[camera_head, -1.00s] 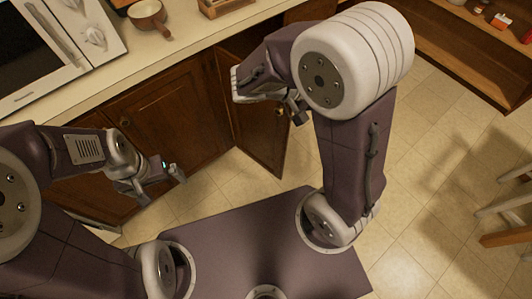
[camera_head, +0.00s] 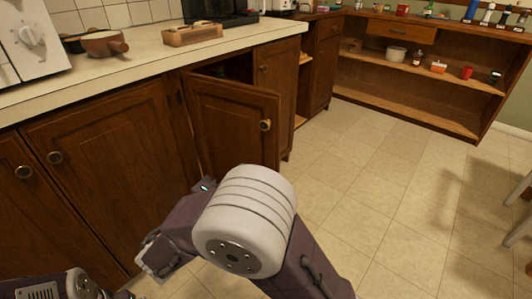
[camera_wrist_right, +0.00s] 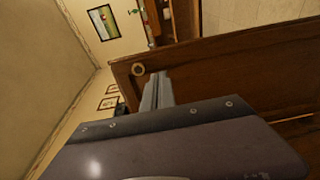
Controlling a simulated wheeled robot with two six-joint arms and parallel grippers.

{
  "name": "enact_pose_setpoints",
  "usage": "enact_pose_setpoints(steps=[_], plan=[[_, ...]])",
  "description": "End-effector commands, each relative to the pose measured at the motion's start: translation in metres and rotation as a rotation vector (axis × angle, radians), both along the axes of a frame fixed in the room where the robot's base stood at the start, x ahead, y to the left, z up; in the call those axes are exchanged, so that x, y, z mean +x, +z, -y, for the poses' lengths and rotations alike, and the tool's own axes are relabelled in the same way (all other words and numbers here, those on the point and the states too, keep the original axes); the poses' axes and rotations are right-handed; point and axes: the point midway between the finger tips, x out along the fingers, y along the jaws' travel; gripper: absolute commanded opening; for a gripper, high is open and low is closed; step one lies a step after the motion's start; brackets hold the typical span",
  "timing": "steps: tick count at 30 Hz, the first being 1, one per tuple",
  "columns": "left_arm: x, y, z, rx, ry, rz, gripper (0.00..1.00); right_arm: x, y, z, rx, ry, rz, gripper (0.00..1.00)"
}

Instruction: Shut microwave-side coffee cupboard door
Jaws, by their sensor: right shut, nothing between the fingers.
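The coffee cupboard door (camera_head: 232,122) stands partly open under the counter, hinged at its left side, with a round knob (camera_head: 265,125) near its free edge. A dark gap shows above it. In the right wrist view the brown door (camera_wrist_right: 220,65) crosses the picture, with its knob (camera_wrist_right: 138,69) beside my right gripper (camera_wrist_right: 158,80). That gripper is shut and empty; I cannot tell whether it touches the door.
A white microwave (camera_head: 30,35) stands on the counter (camera_head: 150,60) at the left, near a brown pan (camera_head: 103,43) and a wooden tray (camera_head: 192,34). Closed cupboard doors (camera_head: 105,150) lie left of the open one. Open shelves (camera_head: 420,70) stand at the back.

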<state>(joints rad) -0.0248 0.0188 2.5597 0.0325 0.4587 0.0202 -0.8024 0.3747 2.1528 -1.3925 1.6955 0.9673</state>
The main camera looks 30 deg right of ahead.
Motion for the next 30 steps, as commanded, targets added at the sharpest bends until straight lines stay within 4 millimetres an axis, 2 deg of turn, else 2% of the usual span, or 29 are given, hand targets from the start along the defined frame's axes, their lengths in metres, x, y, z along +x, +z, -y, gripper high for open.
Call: enact_pose_setpoints(steps=[15, 21, 30], plan=[[0.0, -0.045, 0.0, 0.0, 0.0, -0.001, 1.0, 0.057, -0.005, 0.09, 0.002, -0.007, 0.003, 0.0], [0.0, -0.052, 0.0, 0.0, 0.0, -0.001, 1.0, 0.069, -0.002, 0.107, 0.001, -0.004, 0.001, 0.0], [0.0, -0.052, 0.0, 0.0, 0.0, -0.001, 1.0, 0.072, 0.0, 0.111, 0.0, -0.001, 0.0, 0.0]])
